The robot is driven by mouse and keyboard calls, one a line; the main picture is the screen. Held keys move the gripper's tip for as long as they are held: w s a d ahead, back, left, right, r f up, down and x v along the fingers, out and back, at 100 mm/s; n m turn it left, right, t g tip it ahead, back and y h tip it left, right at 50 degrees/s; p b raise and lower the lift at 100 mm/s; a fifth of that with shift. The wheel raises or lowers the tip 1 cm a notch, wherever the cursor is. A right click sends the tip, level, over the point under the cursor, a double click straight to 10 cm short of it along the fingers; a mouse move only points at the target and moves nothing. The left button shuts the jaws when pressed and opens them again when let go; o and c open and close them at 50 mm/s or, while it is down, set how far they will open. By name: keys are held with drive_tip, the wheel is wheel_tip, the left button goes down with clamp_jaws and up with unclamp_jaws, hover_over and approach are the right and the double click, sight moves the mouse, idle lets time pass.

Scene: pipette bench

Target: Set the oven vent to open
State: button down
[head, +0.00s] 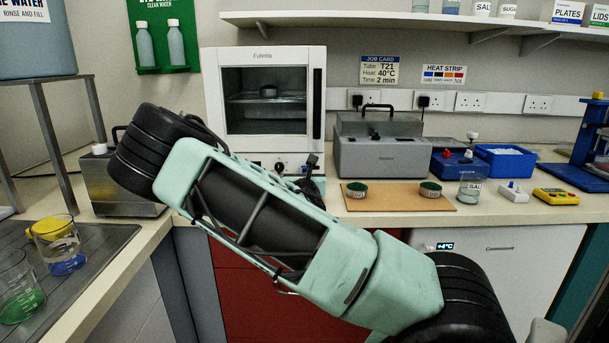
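The oven (211,95) is a white box with a glass door, standing on the bench left of centre. Its door is shut, and a small round dish shows on a rack inside. A dark round knob (280,167) sits on the panel below the door. I cannot tell whether this knob is the vent control or how it is set. My gripper (310,168) is a small dark shape in front of the panel's right end, just right of the knob. My arm hides much of it, so its fingers and any contact cannot be made out.
A grey metal bath (382,157) stands right of the oven. A brown board (398,202) with two green-topped dishes and a glass beaker (470,187) lie in front and to the right. A metal box (115,190) stands left of the oven, and a shelf (400,20) overhangs the bench.

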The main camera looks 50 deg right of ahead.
sight(318, 169)
drive_tip(key=shift+s+d, duration=1.25)
drive_tip(key=shift+s, duration=0.25)
drive_tip(key=c, duration=1.4)
unclamp_jaws()
drive_tip(key=shift+d, duration=0.1)
drive_tip(key=shift+c, duration=0.2)
